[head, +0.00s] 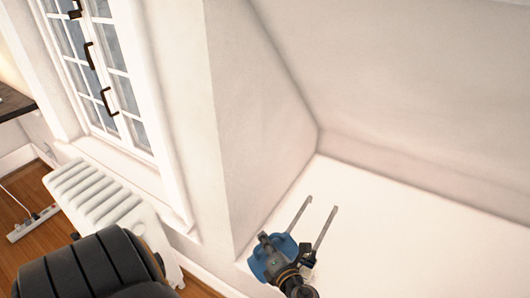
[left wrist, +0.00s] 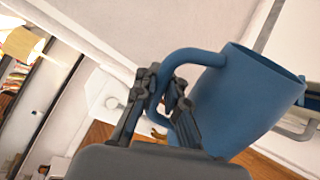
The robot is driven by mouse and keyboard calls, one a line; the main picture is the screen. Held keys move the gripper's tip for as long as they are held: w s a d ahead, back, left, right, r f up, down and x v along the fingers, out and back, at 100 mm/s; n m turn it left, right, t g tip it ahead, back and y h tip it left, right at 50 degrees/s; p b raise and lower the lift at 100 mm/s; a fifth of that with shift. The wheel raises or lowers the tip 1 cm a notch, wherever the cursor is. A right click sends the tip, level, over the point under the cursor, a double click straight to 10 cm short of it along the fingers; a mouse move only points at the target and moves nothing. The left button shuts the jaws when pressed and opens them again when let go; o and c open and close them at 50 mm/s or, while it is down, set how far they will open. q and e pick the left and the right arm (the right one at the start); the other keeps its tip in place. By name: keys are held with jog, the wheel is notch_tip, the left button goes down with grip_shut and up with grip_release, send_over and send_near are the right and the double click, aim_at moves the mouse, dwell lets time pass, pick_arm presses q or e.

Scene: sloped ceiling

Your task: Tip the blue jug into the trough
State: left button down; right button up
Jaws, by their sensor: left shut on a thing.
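The blue jug (head: 262,262) is at the bottom of the head view, partly hidden by my left gripper (head: 288,272). In the left wrist view the jug (left wrist: 235,100) is large, with its opening toward the upper right. My left gripper (left wrist: 160,105) is shut on the jug's handle (left wrist: 192,57). Two thin grey bars (head: 323,228) lie just beyond the jug over the white surface; they may be the trough's edges. A grey metal edge (left wrist: 295,132) shows behind the jug in the wrist view. The jug's contents and exact tilt cannot be told. My right gripper is out of view.
A white ledge (head: 400,240) in the wall recess has bare room right of the jug. A white radiator (head: 100,197) stands below the window (head: 95,65) at left. A power strip (head: 33,222) lies on the wooden floor.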

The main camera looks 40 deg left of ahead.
pick_arm(q)
jog(key=shift+w+d+r+m+g+p, duration=0.15)
jog(key=shift+w+r+m+p, duration=0.3)
jog(key=shift+p, duration=0.75)
jog(key=shift+w+d+r+m+g+p, duration=0.2)
jog(key=shift+w+r+p, duration=0.3)
jog(key=shift+p, duration=0.7)
dwell(1.3)
jog(key=shift+a, duration=0.1)
